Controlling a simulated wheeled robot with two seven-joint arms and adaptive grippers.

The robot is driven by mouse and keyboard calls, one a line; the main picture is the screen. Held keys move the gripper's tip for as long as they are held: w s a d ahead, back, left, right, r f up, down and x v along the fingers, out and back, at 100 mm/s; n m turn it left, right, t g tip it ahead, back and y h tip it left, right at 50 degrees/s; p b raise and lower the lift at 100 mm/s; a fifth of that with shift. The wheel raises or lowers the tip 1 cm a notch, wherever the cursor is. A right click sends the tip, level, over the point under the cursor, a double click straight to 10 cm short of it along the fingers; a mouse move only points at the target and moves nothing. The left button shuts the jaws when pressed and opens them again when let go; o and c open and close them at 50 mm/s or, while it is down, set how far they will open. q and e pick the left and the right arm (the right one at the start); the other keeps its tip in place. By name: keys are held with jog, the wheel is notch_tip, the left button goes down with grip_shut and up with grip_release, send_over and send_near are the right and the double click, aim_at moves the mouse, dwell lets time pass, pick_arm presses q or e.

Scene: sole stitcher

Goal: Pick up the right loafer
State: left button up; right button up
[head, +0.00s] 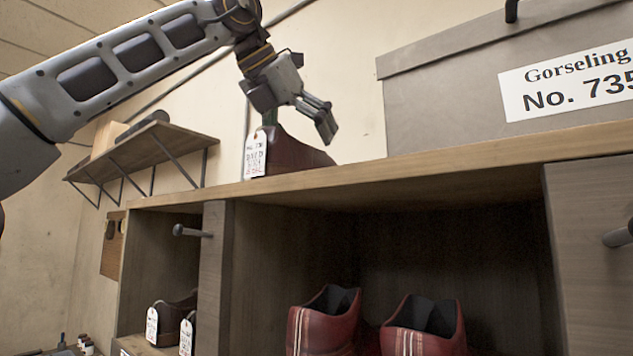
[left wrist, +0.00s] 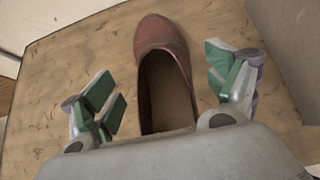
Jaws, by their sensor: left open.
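A dark red loafer (head: 292,152) stands on the wooden top of the shelf unit, with a white tag (head: 255,154) at its left end. In the left wrist view the loafer (left wrist: 163,36) lies toe away, its opening facing my camera. My left gripper (head: 298,114) is above the loafer, pointing down. In the left wrist view the fingers of my left gripper (left wrist: 168,92) are spread, one on each side of the shoe, with gaps between. Its near end is hidden by the gripper body. My right gripper is not in view.
A large grey box (head: 440,105) stands to the right on the shelf top (head: 400,168). Two red shoes (head: 325,325) (head: 425,330) sit in the compartment below. Tagged dark shoes (head: 178,308) are in the left compartment. A bracketed wall shelf (head: 145,155) is at left.

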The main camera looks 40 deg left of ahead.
pick_arm(q)
jog(key=shift+x, duration=1.8)
jog(key=shift+s, duration=0.1)
jog(key=c, duration=1.9)
jog(key=shift+o, duration=0.2)
jog(key=shift+r, duration=0.2)
jog(key=shift+r, duration=1.45)
jog(key=shift+s+r, duration=0.1)
jog(key=shift+s, duration=0.05)
jog(key=s+d+b, duration=0.2)
jog(key=s, duration=1.5)
jog(key=shift+s+b, duration=0.3)
